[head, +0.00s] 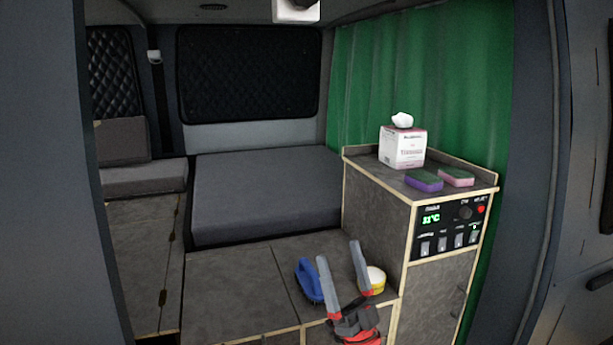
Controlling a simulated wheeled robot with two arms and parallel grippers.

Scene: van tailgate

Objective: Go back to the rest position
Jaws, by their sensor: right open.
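My right gripper (343,264) comes up from the bottom of the head view, right of the middle. Its two grey fingers are spread apart with nothing between them. It is in front of the low grey counter (228,284). A blue brush-like object (309,281) shows just left of its left finger. A round yellow and white object (377,279) shows just right of its right finger and is partly covered by it. I cannot tell the gap between the fingers and these things. My left gripper is not in the view.
A taller cabinet (372,206) stands on the right. On its top are a tissue box (401,147), a purple and green sponge (424,181) and a pink and green sponge (456,177). A grey cushion (265,190) lies behind the counter. The van's door frame (536,172) bounds the right side.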

